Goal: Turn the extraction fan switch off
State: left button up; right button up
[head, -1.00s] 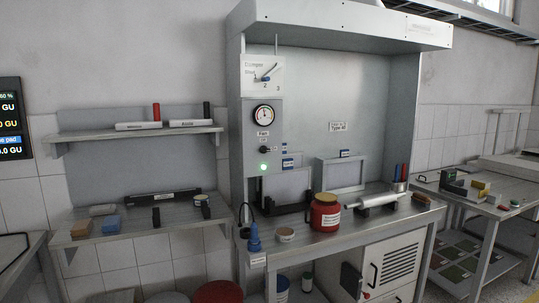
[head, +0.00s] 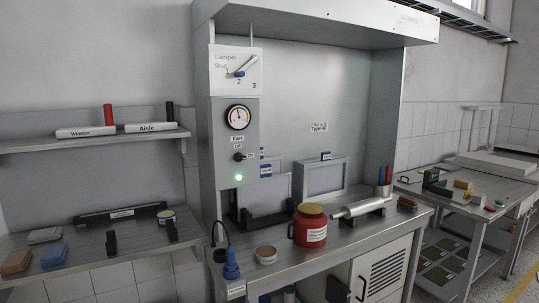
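The fan switch (head: 239,157) is a small dark knob on the grey control panel (head: 228,122) at the left side of the hood. Labels reading "Fan", "Off" and "On" surround it, and its pointer seems turned toward "On" at the right. A green lamp (head: 238,177) glows below the switch. A round gauge (head: 238,117) sits above it. Neither of my grippers shows in the head view.
Shelves (head: 95,141) stand left. The space before the panel looks clear.

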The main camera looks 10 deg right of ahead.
aim_at(238, 157)
jog(key=i, duration=0.95)
jog(key=u, duration=0.5)
